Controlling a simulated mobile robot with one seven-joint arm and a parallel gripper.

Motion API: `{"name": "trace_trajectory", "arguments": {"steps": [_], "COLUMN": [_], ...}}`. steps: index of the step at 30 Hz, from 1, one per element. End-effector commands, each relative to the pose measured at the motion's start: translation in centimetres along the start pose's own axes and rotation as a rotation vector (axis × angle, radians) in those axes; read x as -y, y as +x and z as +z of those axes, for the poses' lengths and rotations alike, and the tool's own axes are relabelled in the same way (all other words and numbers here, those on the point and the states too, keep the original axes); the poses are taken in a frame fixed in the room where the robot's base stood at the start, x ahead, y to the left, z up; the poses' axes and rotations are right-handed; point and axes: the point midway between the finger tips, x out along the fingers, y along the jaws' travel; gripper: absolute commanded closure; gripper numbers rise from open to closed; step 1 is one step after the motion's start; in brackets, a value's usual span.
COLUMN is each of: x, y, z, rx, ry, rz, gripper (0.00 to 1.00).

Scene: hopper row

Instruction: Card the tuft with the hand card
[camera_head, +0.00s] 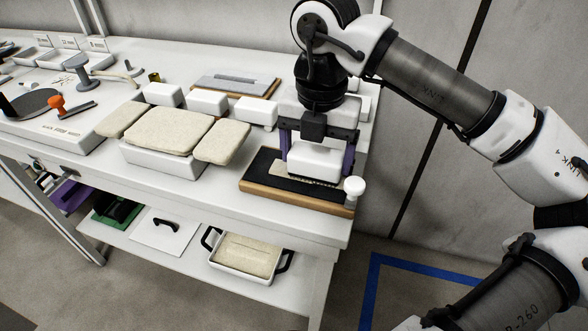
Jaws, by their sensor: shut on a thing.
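My gripper (316,163) is shut on a white block, which I take to be the hand card (315,160), with one purple finger at each side. The card is low over a black pad on a wooden board (290,202) near the table's right end. A pale, fuzzy strip that looks like the tuft (288,181) shows along the card's lower front edge, over the black pad. I cannot tell whether the card presses on it. The pad's back part is hidden by the card and gripper.
A white knob (354,186) stands at the board's right corner. Left are cream pads (170,131) on a white box (160,160). Several white blocks (207,102) and a grey-topped board (236,84) lie behind. A lower shelf holds a tray (240,275).

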Motion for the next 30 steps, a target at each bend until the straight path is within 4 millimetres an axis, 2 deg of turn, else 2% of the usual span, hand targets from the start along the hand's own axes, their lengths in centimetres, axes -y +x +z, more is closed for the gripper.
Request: {"name": "trace_trajectory", "arguments": {"steps": [10, 21, 30], "x": [-0.2, -3.7, -4.6], "y": [0.1, 0.0, -0.1], "z": [0.0, 0.0, 0.0], "rx": [-0.002, -0.001, -0.001], "ry": [-0.001, -0.004, 0.0], "rz": [-0.001, 0.0, 0.0], "gripper": [0.44, 0.44, 0.44]}}
